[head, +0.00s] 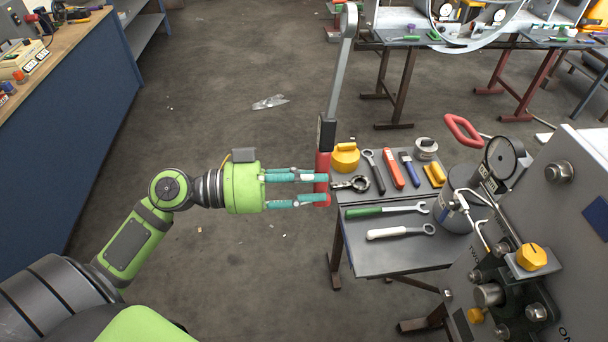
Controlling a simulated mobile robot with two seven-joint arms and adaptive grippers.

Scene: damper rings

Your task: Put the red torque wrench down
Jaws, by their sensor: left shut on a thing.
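The red torque wrench (323,165) has a red handle, a black collar and a long grey shaft that points to the top of the head view. My left gripper (318,188) is shut on its red handle and holds it upright in the picture, at the left edge of the small tool table (385,261). I cannot tell how high the wrench is above the table top. The fingers cover part of the handle. My right gripper is not in view.
The table holds a green-handled wrench (385,210), a white-handled wrench (400,232), a yellow round part (345,157) and several other tools. Its front part is bare. A machine with a gauge (502,158) stands at the right. A blue workbench (85,110) is at the left.

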